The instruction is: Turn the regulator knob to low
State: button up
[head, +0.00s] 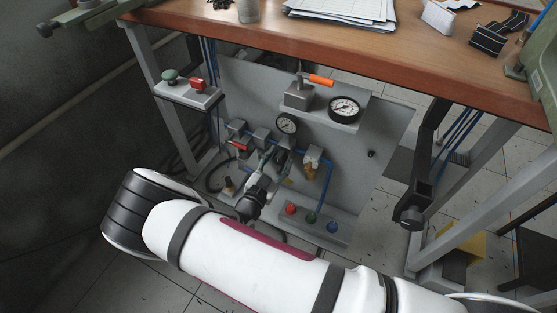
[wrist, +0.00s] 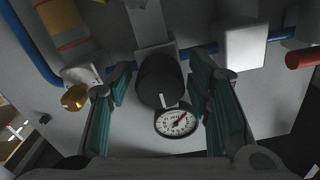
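The black regulator knob (wrist: 160,78) is round, with a white mark on its lower edge in the wrist view. It hangs between the two teal-padded fingers of my gripper (wrist: 161,88), which are open with a narrow gap on either side. In the head view this gauge (head: 286,124) is above my gripper (head: 272,160), which reaches into the valve row on the grey panel. The knob is hidden there by my gripper and cannot be made out.
A blue pipe (wrist: 275,40) links the fittings, with a red handle (wrist: 303,58) and a brass part (wrist: 75,97) on either side. A larger gauge (head: 344,108) and an orange lever (head: 321,80) are above. A button box (head: 320,228) is below, under the wooden table (head: 330,45).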

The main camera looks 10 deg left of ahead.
dwell(0.3)
jog(key=v, duration=1.2)
jog(key=shift+r, duration=0.1)
